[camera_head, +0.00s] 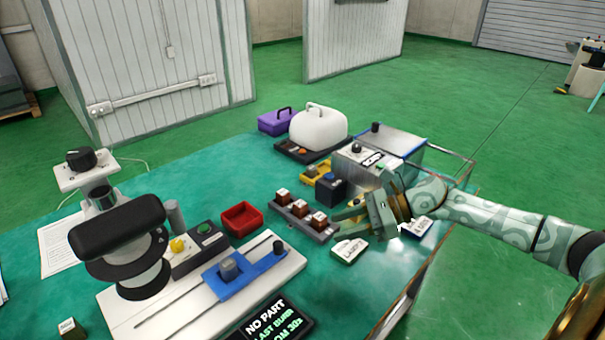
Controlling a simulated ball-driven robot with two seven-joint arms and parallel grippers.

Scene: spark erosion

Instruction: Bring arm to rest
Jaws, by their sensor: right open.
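My right arm (500,218) comes in from the right, pale green with a swirl pattern. Its gripper (352,221) is open and points left over the right side of the teal table (190,190). The fingers hover close to a dark rack (291,207) that holds several copper-brown blocks. I see nothing between the fingers. My left gripper does not show.
A grey metal box (400,145) stands behind my right arm. A machine with a black head (117,225) and blue slide (245,275) fills the front left. A red tray (241,218), a white domed cover (318,127) and a purple box (277,121) stand further back. A display (275,322) reads "NO PART".

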